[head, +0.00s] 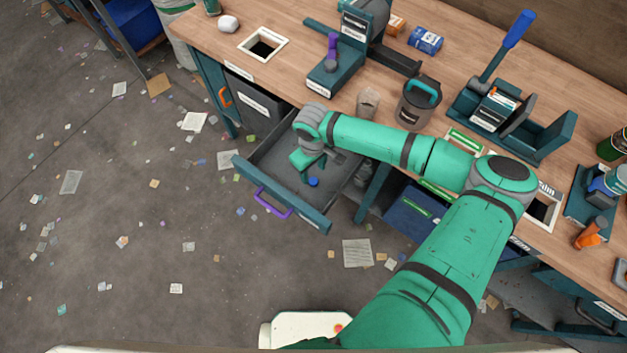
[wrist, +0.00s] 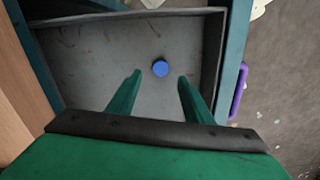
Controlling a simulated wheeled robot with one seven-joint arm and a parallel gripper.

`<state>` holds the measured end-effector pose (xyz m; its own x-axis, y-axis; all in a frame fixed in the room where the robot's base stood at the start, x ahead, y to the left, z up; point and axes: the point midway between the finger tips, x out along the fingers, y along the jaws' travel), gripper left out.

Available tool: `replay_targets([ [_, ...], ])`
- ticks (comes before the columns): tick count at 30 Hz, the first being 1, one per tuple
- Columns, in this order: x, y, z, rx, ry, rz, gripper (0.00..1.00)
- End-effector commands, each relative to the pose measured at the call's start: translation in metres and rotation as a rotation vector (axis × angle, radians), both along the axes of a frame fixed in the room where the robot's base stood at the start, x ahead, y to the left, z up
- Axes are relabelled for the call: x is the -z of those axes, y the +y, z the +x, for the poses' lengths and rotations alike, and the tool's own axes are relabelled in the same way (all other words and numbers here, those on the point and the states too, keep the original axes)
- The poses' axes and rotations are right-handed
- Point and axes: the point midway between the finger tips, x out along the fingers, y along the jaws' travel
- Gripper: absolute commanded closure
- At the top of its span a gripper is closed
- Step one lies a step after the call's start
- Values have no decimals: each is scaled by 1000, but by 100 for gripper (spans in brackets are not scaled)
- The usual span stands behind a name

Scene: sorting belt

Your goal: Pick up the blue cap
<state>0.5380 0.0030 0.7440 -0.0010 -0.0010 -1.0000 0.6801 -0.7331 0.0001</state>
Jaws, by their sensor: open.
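The blue cap (head: 313,182) is a small round piece lying on the grey floor of an open drawer (head: 277,202). In the wrist view the blue cap (wrist: 160,68) shows whole, just beyond the fingertips and roughly midway between them. My green gripper (head: 308,165) is over the drawer, close to the cap and to its left in the head view. In the wrist view my gripper (wrist: 159,75) is open, with nothing between its two fingers. The cap appears apart from both fingers.
The drawer's walls surround my gripper, and its front has a purple handle (head: 272,203). The wooden workbench (head: 290,75) above carries a dark bin (head: 416,108), a clear cup (head: 367,103) and a press-like machine (head: 335,75). Paper scraps litter the floor; the drawer floor around the cap is clear.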

Motion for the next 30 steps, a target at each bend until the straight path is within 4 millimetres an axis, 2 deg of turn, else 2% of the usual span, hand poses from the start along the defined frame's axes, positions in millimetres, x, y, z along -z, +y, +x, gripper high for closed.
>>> replay_targets([
  [12, 48, -2, -5, 3, 1, 1, 54],
  [21, 53, -3, -5, 4, -1, 1, 54],
  [23, 52, -4, -5, 5, -1, 1, 66],
  [27, 52, -5, -5, 7, -1, 1, 97],
  [30, 52, -5, -5, 7, -1, 1, 97],
])
